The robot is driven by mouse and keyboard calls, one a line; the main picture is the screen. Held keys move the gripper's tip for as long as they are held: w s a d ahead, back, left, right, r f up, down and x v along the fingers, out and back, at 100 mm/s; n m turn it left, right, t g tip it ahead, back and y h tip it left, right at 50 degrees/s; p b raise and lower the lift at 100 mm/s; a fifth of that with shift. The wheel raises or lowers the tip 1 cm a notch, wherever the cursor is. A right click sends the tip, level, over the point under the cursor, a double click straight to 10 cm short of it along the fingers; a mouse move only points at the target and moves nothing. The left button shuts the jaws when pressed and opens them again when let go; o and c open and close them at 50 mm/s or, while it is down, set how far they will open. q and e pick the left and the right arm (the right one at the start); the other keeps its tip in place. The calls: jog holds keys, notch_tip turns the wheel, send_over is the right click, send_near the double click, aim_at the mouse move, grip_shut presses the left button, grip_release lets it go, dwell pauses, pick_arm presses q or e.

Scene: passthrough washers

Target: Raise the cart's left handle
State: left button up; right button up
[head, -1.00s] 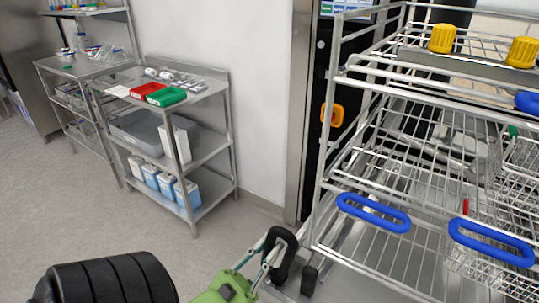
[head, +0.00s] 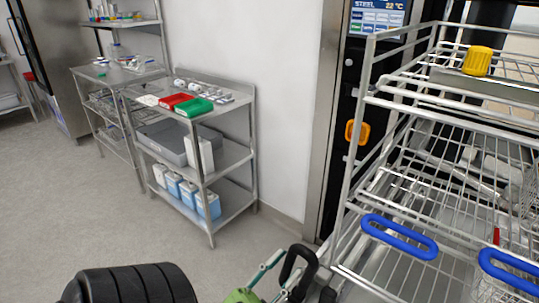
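The wire cart (head: 352,190) stands at the right, with a left blue loop handle (head: 400,237) and a right blue loop handle (head: 508,268) low on its front. Both handles hang out at a slant, and the right one is cut by the picture's edge. My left gripper (head: 285,277) is at the bottom, low and to the left of the left handle, apart from it in the picture. Its green body and teal links show beside a black curved part. The bottom edge cuts it off, so its opening cannot be told. My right gripper is not in view.
A steel shelf (head: 228,155) with red and green trays stands against the white wall. A machine with a display (head: 377,20) and an orange latch (head: 357,132) is behind the cart. A yellow knob (head: 477,60) is on the cart's upper level. Grey floor (head: 80,220) is free at left.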

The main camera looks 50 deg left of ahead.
pick_arm(q)
jog(key=v, duration=1.1)
